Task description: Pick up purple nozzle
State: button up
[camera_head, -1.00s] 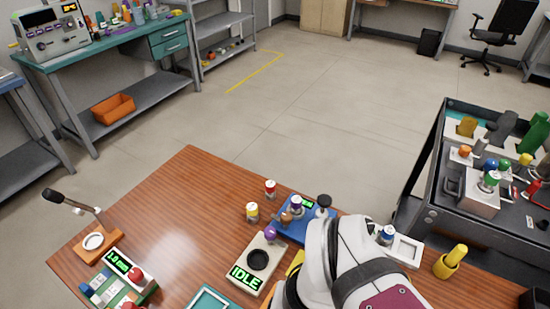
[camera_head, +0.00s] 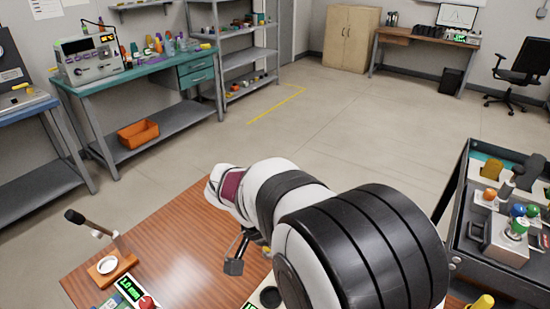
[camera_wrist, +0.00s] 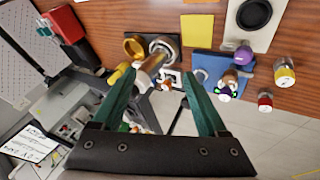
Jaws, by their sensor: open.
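In the head view my arm covers most of the table's right side, and the purple piece is hidden.
On the wooden table (camera_head: 160,240) are a small lever stand (camera_head: 108,264), a yellow-topped jar (camera_wrist: 284,72) and a red-topped jar (camera_wrist: 265,101). A dark cart (camera_head: 490,225) with coloured tools stands right. A teal bench (camera_head: 140,62) stands at the back left.

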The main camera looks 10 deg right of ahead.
jog(key=w+a+f+m+t+h, duration=0.2)
jog(key=w+a+f+h, duration=0.1)
jog(key=w+f, duration=0.3)
jog(key=w+a+f+m+t+h, duration=0.2)
jog(key=w+a+f+h, duration=0.1)
jog(key=w, duration=0.6)
jog(key=shift+t, duration=0.3)
jog(key=x, duration=1.6)
jog(key=shift+w, duration=0.1)
grip_shut()
